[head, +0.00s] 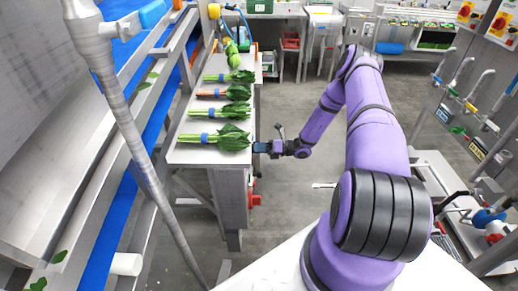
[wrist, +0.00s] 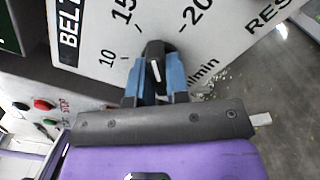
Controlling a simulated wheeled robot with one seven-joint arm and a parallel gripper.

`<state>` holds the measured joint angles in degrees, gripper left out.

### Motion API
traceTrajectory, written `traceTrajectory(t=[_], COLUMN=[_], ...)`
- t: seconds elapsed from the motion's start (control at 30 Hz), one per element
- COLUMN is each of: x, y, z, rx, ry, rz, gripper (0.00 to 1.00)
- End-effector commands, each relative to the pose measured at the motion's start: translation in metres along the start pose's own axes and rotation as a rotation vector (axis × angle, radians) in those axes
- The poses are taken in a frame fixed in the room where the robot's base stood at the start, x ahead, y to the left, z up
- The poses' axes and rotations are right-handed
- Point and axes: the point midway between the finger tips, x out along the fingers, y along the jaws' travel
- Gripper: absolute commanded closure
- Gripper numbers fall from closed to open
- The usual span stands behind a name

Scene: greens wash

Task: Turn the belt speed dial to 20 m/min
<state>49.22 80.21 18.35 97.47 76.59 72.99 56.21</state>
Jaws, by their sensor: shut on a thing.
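The belt speed dial (wrist: 154,54) is a black knob with a white pointer line, on a white panel (wrist: 228,28) lettered BELT, with marks 10, 15 and 20 and a unit ending in /min. The pointer points up and slightly left in the wrist view, between the 15 and 20 marks and seemingly nearer 15. My gripper (wrist: 154,84) is shut on the dial, one blue finger on each side. In the head view my gripper (head: 263,147) reaches the near right end of the grey bench; the dial cannot be made out there.
A grey bench (head: 190,156) carries several bundles of greens (head: 221,136) with blue bands. Red and green buttons (wrist: 42,104) are on a panel at the left of the wrist view. Open floor (head: 290,215) lies between bench and my base. Taps and hoses line the right wall.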

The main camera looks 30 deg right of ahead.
Motion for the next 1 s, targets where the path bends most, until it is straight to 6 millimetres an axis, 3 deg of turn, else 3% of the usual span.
traceTrajectory(t=[0.6,1.0], x=[-0.0012,-0.0013], y=[-0.0022,-0.0026], z=[-0.0001,-0.0004], rx=[0.535,0.701], ry=[0.0,0.0], rz=[-0.003,-0.003], gripper=[1.0,1.0])
